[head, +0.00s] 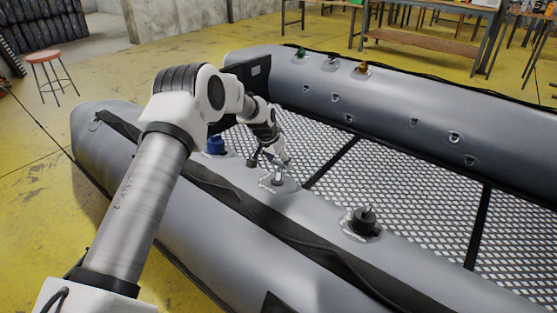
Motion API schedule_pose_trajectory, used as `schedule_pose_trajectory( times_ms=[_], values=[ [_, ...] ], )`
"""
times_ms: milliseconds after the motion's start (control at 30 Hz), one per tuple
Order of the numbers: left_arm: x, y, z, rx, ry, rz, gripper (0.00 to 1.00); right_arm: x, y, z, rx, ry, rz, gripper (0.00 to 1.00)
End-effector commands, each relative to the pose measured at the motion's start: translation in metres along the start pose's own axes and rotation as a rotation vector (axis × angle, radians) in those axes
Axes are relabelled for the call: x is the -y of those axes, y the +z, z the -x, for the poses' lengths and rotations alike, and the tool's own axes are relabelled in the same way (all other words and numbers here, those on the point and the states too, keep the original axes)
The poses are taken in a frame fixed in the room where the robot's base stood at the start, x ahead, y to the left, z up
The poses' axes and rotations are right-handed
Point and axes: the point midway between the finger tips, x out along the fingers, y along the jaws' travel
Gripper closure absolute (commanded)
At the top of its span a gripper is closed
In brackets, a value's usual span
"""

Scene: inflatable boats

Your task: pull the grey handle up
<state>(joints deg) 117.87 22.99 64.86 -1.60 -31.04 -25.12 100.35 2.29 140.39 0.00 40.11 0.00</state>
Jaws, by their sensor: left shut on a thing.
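The grey inflatable boat (330,265) fills the middle and right of the head view. My left gripper (278,168) reaches over its near tube and points down. Its fingers are shut on the small grey handle (278,182), which stands on a round fitting on top of the near tube. The fingers hide part of the handle, and its exact shape is too small to tell. My right gripper is not in view.
A dark handle (364,218) stands to the right on the same tube, and a blue one (215,146) to the left. Green (301,53) and yellow (362,68) handles sit on the far tube. A black strap (270,220) runs along the near tube.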

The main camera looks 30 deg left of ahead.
Motion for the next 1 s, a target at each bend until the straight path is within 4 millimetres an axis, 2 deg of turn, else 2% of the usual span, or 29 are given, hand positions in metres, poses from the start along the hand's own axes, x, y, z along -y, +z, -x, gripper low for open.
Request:
schedule_pose_trajectory(
  times_ms=[200,233,300,667,767,1000],
  values=[
    [0.001,-0.004,0.002,-0.011,-0.003,0.000,1.00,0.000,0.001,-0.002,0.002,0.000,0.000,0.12],
    [0.001,-0.004,0.002,-0.011,-0.003,0.000,0.31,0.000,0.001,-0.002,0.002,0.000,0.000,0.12],
    [0.001,-0.004,0.002,-0.010,-0.003,0.000,0.12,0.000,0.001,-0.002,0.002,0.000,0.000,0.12],
    [0.001,-0.003,0.004,-0.008,-0.002,0.001,0.12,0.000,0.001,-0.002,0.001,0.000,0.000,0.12],
    [0.001,-0.003,0.017,-0.009,-0.001,0.001,0.12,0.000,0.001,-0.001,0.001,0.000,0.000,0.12],
    [0.000,-0.003,0.076,-0.012,0.000,0.001,0.12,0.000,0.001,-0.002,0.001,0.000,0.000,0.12]
  ],
)
